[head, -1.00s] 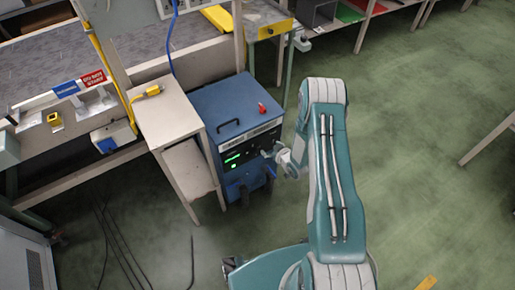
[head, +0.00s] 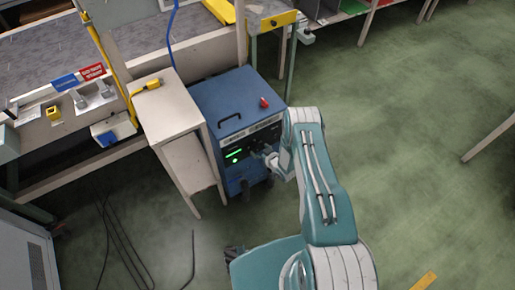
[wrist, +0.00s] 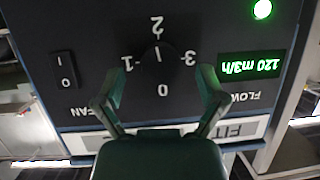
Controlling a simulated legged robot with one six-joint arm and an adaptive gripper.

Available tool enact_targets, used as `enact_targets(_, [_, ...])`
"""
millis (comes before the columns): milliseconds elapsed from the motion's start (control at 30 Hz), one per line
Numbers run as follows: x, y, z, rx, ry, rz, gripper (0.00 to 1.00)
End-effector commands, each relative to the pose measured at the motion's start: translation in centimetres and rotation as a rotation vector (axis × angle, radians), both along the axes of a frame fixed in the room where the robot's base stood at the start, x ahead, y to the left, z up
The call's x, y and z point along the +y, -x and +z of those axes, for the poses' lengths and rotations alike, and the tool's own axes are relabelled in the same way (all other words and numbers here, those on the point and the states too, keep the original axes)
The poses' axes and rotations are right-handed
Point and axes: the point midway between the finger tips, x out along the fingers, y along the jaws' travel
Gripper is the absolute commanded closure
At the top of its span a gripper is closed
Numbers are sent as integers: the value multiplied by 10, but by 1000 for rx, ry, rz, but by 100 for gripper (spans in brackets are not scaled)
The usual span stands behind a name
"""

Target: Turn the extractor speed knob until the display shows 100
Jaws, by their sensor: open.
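The blue extractor unit (head: 222,98) stands on the floor left of my arm in the head view. Its black front panel fills the wrist view, upside down. The dark speed knob (wrist: 158,62) sits inside a dial marked 0, 1, 2 and 3; a white mark on it faces the 2. The green display (wrist: 249,65) reads 120 m3/h; it glows small in the head view (head: 235,154). My gripper (wrist: 161,78) is open, one finger on each side of the knob. I cannot tell whether they touch it. In the head view my gripper (head: 267,156) is at the panel.
A rocker switch (wrist: 65,70) marked I and 0 is beside the dial, and a round green light (wrist: 262,9) is near the display. A narrow beige table (head: 167,110) stands close left of the unit. Cables (head: 117,240) lie on the floor; the floor on the right is open.

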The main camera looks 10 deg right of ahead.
Motion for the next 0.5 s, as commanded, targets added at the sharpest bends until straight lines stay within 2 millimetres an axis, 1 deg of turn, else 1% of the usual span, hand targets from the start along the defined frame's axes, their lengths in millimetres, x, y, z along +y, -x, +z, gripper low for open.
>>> enact_targets(33, [2, -5, -2, -1, 1, 2, 10])
enact_targets(167, [5, -12, -6, 0, 1, 0, 10])
enact_targets(467, [6, -15, -7, 1, 0, 0, 10])
enact_targets(500, [6, -15, -7, 1, 0, 0, 23])
